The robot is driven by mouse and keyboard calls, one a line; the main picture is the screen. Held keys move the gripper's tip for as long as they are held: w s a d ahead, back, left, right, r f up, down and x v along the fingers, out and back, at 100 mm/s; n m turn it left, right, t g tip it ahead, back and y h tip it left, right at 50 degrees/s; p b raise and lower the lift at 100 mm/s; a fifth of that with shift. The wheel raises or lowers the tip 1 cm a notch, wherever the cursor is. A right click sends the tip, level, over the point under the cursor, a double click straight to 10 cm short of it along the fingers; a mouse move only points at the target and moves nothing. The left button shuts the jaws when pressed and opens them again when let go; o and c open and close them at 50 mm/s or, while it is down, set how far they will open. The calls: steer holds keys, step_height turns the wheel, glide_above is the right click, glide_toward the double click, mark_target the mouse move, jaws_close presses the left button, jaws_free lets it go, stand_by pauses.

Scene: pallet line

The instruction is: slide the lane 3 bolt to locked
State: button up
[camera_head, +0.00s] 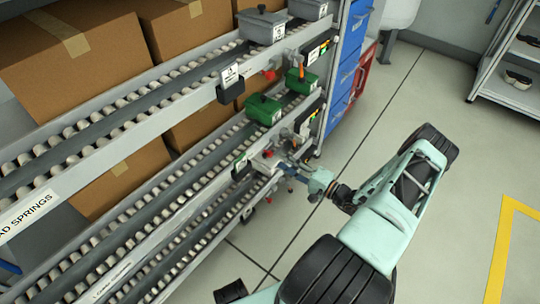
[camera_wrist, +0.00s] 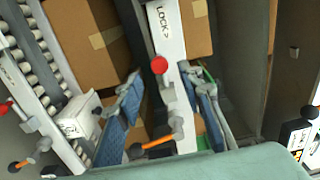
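In the wrist view a red round knob (camera_wrist: 160,65) stands on a pale rail (camera_wrist: 173,48) beside a label reading "LOCK" with an arrow. I cannot read a lane number on it. An orange-handled lever (camera_wrist: 157,143) is on the same rail, nearer my palm. My gripper (camera_wrist: 162,82) is open, with one blue-padded finger on each side of the rail and the knob between the fingertips. I see no clear contact with the knob. In the head view my gripper (camera_head: 277,162) reaches the end of the rack's lower lane, where the knob is hidden or too small to tell.
Roller lanes (camera_head: 120,105) with cardboard boxes (camera_head: 75,55) fill the left. Green bins (camera_head: 264,108) and grey bins (camera_head: 262,25) sit at the lane ends. Blue drawers (camera_head: 345,75) stand behind. Another red knob (camera_wrist: 6,107) and orange lever (camera_wrist: 18,165) are at left.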

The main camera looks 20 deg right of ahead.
mark_target(272, 155)
steer(key=b+x, duration=0.1)
steer(key=x, duration=0.5)
steer(key=shift+w+a, duration=0.15)
steer(key=shift+w, duration=0.05)
jaws_close()
